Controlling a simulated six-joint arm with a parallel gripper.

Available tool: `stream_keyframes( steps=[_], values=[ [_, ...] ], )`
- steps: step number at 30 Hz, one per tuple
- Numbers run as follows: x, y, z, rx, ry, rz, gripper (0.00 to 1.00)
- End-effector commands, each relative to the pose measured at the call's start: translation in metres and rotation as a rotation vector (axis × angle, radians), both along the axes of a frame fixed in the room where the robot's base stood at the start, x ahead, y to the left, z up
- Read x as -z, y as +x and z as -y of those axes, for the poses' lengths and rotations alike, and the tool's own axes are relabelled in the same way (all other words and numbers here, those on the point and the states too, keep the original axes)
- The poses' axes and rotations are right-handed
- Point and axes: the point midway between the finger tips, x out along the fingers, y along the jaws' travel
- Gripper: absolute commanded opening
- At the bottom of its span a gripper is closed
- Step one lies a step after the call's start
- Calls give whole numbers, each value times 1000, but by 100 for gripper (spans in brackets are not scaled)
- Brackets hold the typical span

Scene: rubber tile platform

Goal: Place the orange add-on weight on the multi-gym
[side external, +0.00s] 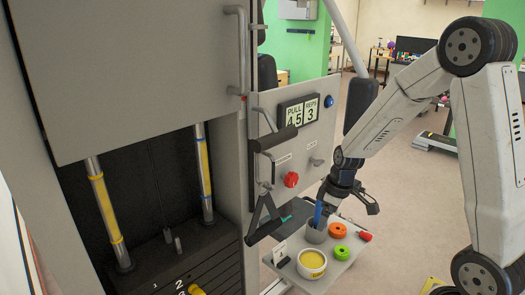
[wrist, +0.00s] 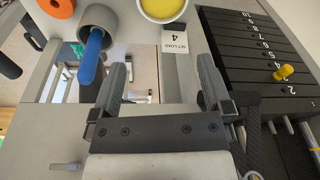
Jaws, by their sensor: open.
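The orange add-on weight (side external: 337,230) is a ring lying on a small grey tray (side external: 335,271), beside a green ring (side external: 341,252). In the wrist view the orange weight (wrist: 59,7) is cut off at the top left corner. My gripper (side external: 347,205) is above the tray, apart from the orange weight. In the wrist view my gripper (wrist: 162,78) has its fingers wide apart with nothing between them. The multi-gym's black weight stack (side external: 220,270) stands at the lower left, with a yellow pin (side external: 197,290); its numbered plates (wrist: 250,45) show at right in the wrist view.
The tray also holds a grey cup (side external: 316,236) with a blue handle (side external: 318,212), a yellow-filled tub (side external: 312,259) and a red item (side external: 365,236). A card (wrist: 174,40) reads SET LOAD 4. Guide rods (side external: 105,205) and a grey cover (side external: 130,70) stand over the stack.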

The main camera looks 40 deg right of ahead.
Motion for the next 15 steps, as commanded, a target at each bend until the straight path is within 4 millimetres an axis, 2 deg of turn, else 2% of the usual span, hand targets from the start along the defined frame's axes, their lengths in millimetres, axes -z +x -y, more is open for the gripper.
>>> stream_keyframes(
  steps=[1,3,9,15],
  values=[
    [-4,-5,-14,13,-8,2,100],
    [-8,-11,-30,48,-18,5,100],
    [-18,-35,-71,143,-34,27,100],
    [-23,-55,-97,217,-31,55,100]
  ],
)
